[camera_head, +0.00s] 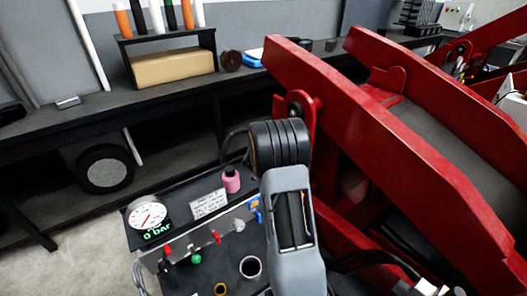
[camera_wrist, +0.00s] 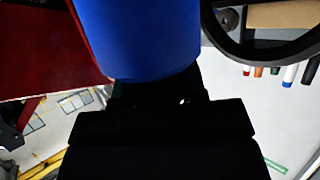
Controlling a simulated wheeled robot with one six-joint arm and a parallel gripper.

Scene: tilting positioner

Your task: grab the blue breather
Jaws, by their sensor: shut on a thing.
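The blue breather (camera_wrist: 137,38) fills the upper middle of the wrist view as a large, smooth blue rounded body, cut off by the top edge. My gripper (camera_wrist: 160,90) is dark and directly below it in that view, shut on its near end. The fingertips are mostly lost in shadow, so the exact contact is hard to see. In the head view my grey arm and its black ribbed joint stand in the middle; I cannot make out my gripper or the held breather there.
Red steel beams (camera_head: 370,125) of the positioner fill the right. A dark panel carries a gauge (camera_head: 147,215), a pink bottle (camera_head: 231,180) and small coloured valves. A long bench (camera_head: 60,125) with a cardboard box (camera_head: 172,68) runs behind. Floor is clear at lower left.

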